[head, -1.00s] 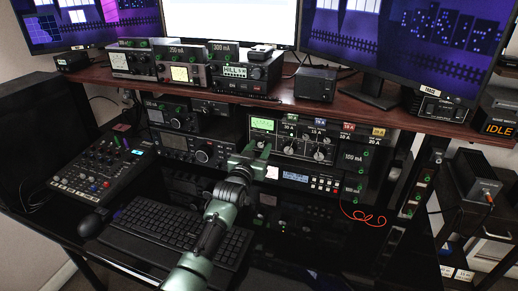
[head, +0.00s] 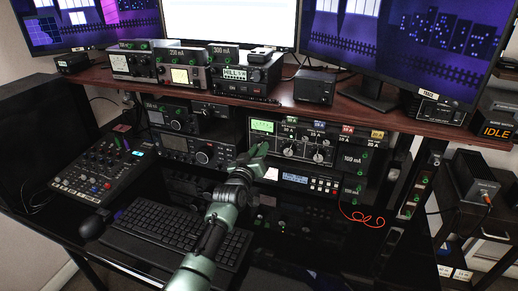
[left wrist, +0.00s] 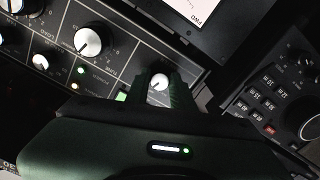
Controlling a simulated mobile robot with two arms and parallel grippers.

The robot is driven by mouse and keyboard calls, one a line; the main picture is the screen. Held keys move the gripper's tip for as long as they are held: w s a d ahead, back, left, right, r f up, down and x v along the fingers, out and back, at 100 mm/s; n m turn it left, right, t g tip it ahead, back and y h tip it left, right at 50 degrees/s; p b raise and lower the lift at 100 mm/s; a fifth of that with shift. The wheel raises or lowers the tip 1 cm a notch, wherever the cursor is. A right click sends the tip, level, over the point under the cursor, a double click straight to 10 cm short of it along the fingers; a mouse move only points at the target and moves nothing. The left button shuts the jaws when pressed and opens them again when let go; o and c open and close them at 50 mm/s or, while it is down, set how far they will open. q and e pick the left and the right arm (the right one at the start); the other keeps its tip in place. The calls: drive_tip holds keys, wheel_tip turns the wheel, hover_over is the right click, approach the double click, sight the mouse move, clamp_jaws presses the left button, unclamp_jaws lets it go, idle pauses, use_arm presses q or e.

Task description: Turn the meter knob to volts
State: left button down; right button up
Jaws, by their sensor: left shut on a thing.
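The tuner (head: 303,148) is a dark panel under the wooden shelf, with a green-lit meter (head: 263,126) at its upper left. Two larger knobs (head: 290,149) with pale centers sit to the right of my gripper. My left gripper (head: 260,151) is at the panel's left part, below the meter. In the left wrist view, a small knob (left wrist: 158,82) with a silver face sits between the fingers, which are shut on it. This knob is hidden behind the gripper in the head view. Its label and pointer setting cannot be read. My right gripper is not in view.
A radio with a display (head: 295,178) stands just below the tuner. Other radios (head: 180,148) stand to the left. A keyboard (head: 175,232) and mixer (head: 103,167) lie on the dark desk. A red cable (head: 361,219) hangs at the right.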

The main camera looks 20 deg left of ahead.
use_arm(q)
drive_tip(key=n, duration=1.1)
drive_tip(key=shift+p, duration=0.4)
drive_tip(key=shift+n, duration=0.3)
drive_tip(key=c, duration=1.2)
unclamp_jaws()
drive_tip(key=s, duration=0.8)
drive_tip(key=shift+p, duration=0.4)
drive_tip(key=shift+w+a, duration=0.1)
